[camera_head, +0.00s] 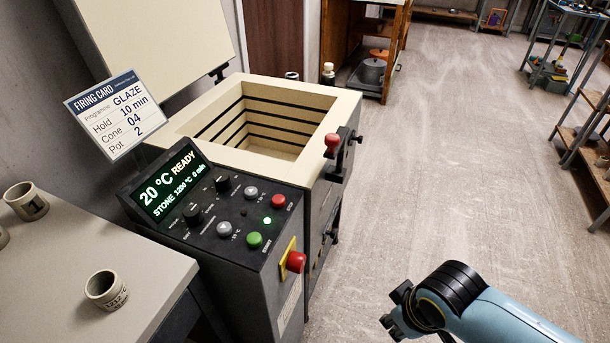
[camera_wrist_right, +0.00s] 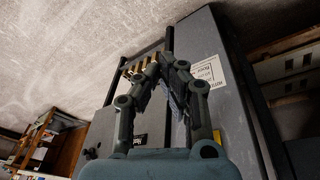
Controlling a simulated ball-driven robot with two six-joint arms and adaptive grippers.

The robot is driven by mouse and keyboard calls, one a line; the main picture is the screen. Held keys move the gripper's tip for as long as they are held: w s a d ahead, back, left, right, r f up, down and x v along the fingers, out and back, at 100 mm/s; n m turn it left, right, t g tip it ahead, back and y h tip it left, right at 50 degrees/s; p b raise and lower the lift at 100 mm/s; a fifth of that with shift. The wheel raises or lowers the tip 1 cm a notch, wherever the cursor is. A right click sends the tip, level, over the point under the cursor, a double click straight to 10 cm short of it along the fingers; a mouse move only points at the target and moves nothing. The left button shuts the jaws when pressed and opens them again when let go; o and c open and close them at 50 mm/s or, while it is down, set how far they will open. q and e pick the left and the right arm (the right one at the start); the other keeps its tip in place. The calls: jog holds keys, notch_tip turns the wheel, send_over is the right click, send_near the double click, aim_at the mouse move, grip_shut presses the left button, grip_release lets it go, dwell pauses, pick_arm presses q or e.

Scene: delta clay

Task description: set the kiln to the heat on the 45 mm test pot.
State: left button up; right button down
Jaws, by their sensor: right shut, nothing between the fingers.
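The kiln (camera_head: 345,110) stands with its lid up and its chamber empty. Its display (camera_head: 170,190) reads 20 °C READY, with STONE, what looks like 1280 °C, and 0 min below. The panel has two black knobs (camera_head: 193,214), two grey buttons (camera_head: 224,229), a green button (camera_head: 254,241) and a red button (camera_head: 279,201). A small pot (camera_head: 107,290) on the left table bears a number like 1212; whether it is the 45 mm one I cannot tell. My right gripper (camera_head: 393,308) is shut and empty, right of the kiln; its fingers meet in the wrist view (camera_wrist_right: 167,62). My left gripper is out of view.
The firing card (camera_head: 108,112) reads GLAZE, Hold 10 min, Cone 04, Pot 2. Another marked pot (camera_head: 26,202) stands farther back on the table (camera_head: 60,270). A red stop knob (camera_head: 296,261) juts from the kiln's front. Open floor (camera_head: 440,150) lies to the right.

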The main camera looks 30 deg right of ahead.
aim_at(248, 193)
jog(key=w+a+r+n+t+p, duration=0.1)
jog(key=w+r+p, duration=0.25)
jog(key=r, duration=0.45)
jog(key=w+a+r+n+t+y+p, duration=0.15)
jog(key=w+r, duration=0.25)
jog(key=r, duration=0.4)
jog(key=w+a+r+n+p, duration=0.1)
jog(key=w+a+r+p, duration=0.15)
jog(key=r, duration=0.45)
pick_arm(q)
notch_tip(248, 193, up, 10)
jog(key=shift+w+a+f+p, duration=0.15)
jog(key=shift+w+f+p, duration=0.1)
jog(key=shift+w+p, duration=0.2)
pick_arm(e)
jog(key=w+a+r+n+t+y, duration=0.1)
jog(key=w+a+n, duration=0.3)
jog(key=w, duration=0.7)
jog(key=w+a+r+n+t+y, duration=0.1)
jog(key=w+a+n, duration=0.3)
jog(key=w, duration=0.7)
jog(key=shift+w+a+r+n+t+y, duration=0.2)
jog(key=shift+a+r+n+t+y, duration=0.2)
jog(key=shift+t, duration=0.35)
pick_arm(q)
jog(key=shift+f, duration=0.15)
pick_arm(e)
jog(key=shift+f, duration=0.1)
